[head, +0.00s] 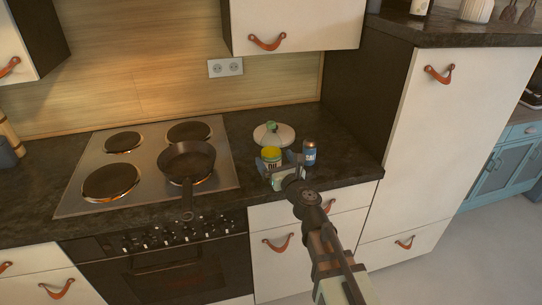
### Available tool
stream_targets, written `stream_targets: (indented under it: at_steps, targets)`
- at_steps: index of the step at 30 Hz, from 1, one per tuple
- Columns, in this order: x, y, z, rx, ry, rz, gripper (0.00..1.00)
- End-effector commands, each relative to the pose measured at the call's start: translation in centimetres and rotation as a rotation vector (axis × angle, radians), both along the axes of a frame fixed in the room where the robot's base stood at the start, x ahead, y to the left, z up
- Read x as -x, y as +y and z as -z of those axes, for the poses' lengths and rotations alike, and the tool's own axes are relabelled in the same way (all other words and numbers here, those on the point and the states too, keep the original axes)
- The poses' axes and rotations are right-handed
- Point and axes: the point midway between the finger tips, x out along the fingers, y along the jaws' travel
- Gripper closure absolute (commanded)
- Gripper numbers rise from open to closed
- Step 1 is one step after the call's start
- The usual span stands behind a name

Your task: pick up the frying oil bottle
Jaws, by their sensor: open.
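The frying oil bottle appears to be the small container with a yellow top and lettering (271,155). It stands on the dark counter (345,148) to the right of the stove. My gripper (277,163) is right at it, coming from the front right. Its jaws are open, with a finger showing on either side of the bottle. Whether they touch it cannot be told. The gripper body hides the lower part of the bottle.
A blue can with a dark top (309,153) stands close to the right of my gripper. A pale lidded dish with a green knob (273,134) is just behind. The stove (80,190) with a black frying pan (187,162) lies left. Wall cabinets (295,25) hang above.

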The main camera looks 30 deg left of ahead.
Motion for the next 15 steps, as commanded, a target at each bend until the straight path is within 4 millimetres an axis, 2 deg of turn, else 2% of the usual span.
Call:
stream_targets:
  at_steps: [5,15]
  targets:
    - [-0.9,1.1,0.0,0.001,-0.002,0.000,0.00]
    - [-3.7,4.7,0.0,0.002,-0.002,-0.001,0.00]
